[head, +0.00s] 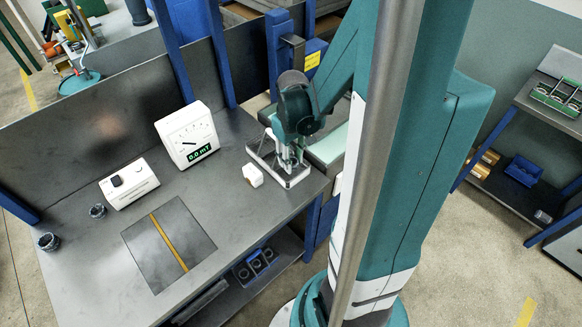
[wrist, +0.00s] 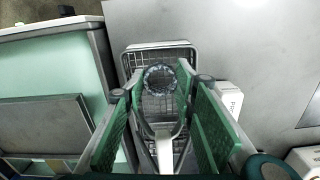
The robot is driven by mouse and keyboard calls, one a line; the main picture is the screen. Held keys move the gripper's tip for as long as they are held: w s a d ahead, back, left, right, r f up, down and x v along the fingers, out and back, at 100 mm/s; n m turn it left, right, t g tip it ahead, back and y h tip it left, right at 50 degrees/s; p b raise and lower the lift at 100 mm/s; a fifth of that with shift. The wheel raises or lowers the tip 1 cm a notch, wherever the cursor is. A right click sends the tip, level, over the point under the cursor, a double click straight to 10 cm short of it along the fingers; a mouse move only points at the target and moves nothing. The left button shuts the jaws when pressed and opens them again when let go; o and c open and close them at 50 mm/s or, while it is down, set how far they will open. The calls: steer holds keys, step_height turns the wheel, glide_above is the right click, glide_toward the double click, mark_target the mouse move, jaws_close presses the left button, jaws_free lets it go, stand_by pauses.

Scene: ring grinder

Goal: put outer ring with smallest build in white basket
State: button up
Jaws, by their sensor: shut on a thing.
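My gripper (head: 290,160) points down over the wire basket (head: 257,155) at the table's far right corner. The basket's pale rim (wrist: 160,46) and mesh also show in the wrist view. In the wrist view my gripper (wrist: 163,90) has its green fingers on both sides of a thin, shiny ring (wrist: 186,92) and is shut on it, over the basket. A dark, round, ring-like piece (wrist: 160,77) shows inside that hoop; I cannot tell if it lies in the basket. Two small dark rings stand on the table at the left, one nearer (head: 48,241) and one farther (head: 97,211).
A small white box (head: 253,175) is just left of the basket. A dark plate with a yellow stripe (head: 168,243) lies in front. A blue bin (head: 255,265) is on the lower shelf.

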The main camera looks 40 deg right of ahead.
steer(key=shift+f, duration=0.4)
steer(key=shift+f, duration=0.1)
steer(key=shift+f+b, duration=0.35)
steer(key=shift+f, duration=1.45)
steer(key=shift+f, duration=0.15)
steer(key=o, duration=0.6)
steer(key=shift+o, duration=0.5)
step_height(320, 180, up, 12)
steer(key=p, duration=0.2)
steer(key=shift+r, duration=0.2)
